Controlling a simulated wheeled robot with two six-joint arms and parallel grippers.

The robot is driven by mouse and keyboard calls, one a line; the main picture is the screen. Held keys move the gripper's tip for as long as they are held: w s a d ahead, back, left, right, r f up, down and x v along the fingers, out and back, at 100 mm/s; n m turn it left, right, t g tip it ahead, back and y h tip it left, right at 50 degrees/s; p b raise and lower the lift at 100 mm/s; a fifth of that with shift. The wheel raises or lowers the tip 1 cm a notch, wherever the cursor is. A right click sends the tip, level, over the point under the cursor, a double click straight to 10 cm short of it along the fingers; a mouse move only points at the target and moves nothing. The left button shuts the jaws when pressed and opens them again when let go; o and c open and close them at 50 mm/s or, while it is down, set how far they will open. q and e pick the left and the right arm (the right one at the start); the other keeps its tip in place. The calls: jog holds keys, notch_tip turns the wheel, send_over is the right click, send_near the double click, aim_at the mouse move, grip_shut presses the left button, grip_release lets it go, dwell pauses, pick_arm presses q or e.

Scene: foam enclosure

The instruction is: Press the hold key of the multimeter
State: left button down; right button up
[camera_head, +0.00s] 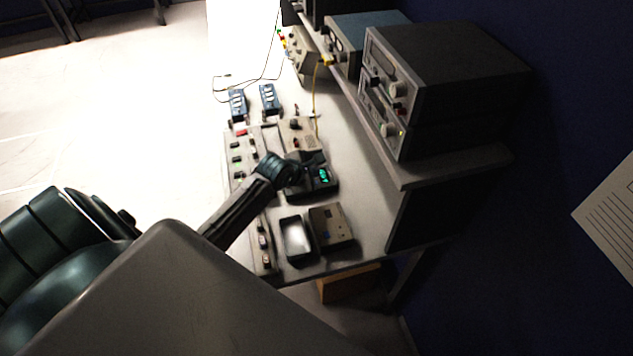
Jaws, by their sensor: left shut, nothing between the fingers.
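A dark device with a lit green display (323,175), which looks like the multimeter, lies on the pale bench among other instruments. My left arm comes in from the lower left, and my left gripper (295,183) is at the left side of this device, overlapping it in the picture. The gripper is shut and empty. Whether its tips touch the device cannot be told. The hold key cannot be made out; the keys are too small or hidden behind the gripper. My right gripper is not in view.
Two blue handheld units (269,98) lie farther back on the bench (345,150). A shiny tray (296,240) and a beige box (331,227) lie nearer. Stacked dark instruments (440,80) stand on a raised shelf at right. A yellow cable (315,95) hangs behind.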

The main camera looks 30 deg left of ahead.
pick_arm(q)
jog(key=shift+r, duration=2.05)
jog(key=shift+s+a, duration=0.1)
